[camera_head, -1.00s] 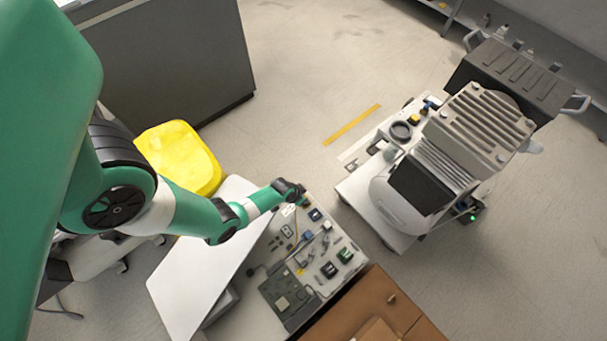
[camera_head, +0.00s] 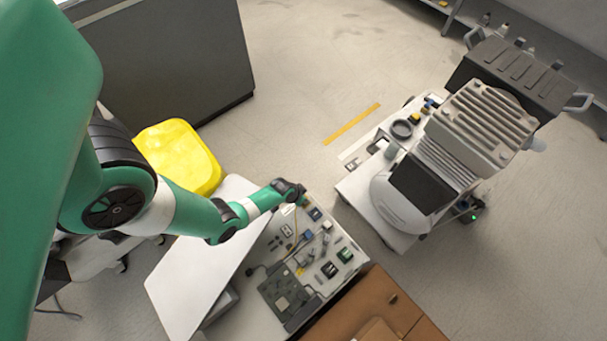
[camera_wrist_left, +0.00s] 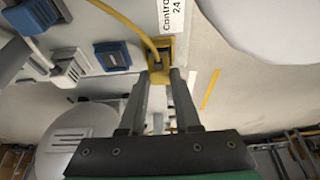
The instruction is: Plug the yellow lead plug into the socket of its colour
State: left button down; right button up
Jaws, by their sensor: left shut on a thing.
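The yellow plug (camera_wrist_left: 161,50) shows between my left fingertips in the left wrist view, with its yellow lead (camera_wrist_left: 132,27) curving away to the upper left. My left gripper (camera_wrist_left: 160,75) is shut on it, close to the panel beside a white label. I cannot tell whether the plug is seated, and I cannot make out a separate yellow socket. In the head view, my left gripper (camera_head: 301,199) is over the far corner of the panel (camera_head: 345,238), its fingertips hard to see. My right gripper is not in view.
A blue socket (camera_wrist_left: 112,55) and a white plug-like block (camera_wrist_left: 70,72) are left of the yellow plug. A green part (camera_head: 345,255) is further along the panel. A brown cabinet (camera_head: 410,325) borders the panel, and the compressor cart (camera_head: 385,220) stands right across a floor gap.

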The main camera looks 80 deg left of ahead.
pick_arm(q)
jog(key=shift+f, duration=0.35)
jog(key=shift+c, duration=1.1)
grip_release()
jog(key=shift+r, duration=0.1)
notch_tip(320, 180, up, 7)
jog(key=p, duration=0.6)
